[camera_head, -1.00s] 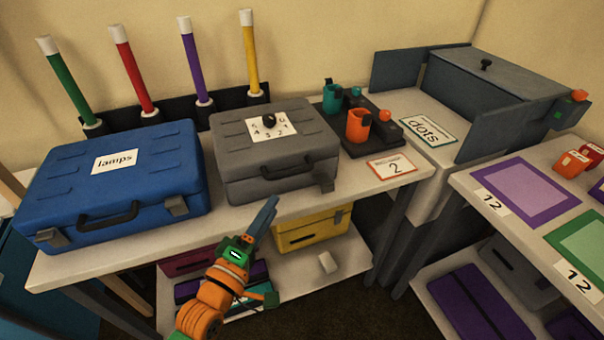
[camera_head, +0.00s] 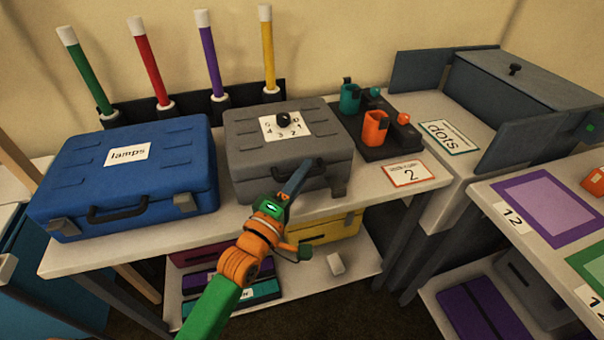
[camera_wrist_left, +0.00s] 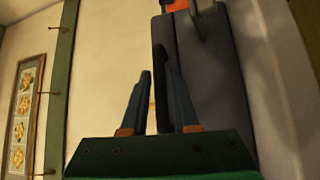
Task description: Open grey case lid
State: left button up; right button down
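The grey case (camera_head: 246,146) stands shut on the white table, with a white number label (camera_head: 298,131) and a dark knob (camera_head: 283,119) on its lid. A grey latch (camera_head: 338,187) hangs at its right front. My left gripper (camera_head: 303,172) is in front of the case, its fingers pointing up and right and overlapping the case's front, hiding part of the handle area. I cannot tell whether it touches. My right gripper is not in view.
A blue case (camera_head: 78,165) marked lamps stands left. Coloured tubes (camera_head: 211,60) stand behind. A lower shelf (camera_head: 310,284) holds a yellow case (camera_head: 325,229).

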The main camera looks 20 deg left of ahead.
pick_arm(q)
grip_shut()
dwell(1.2)
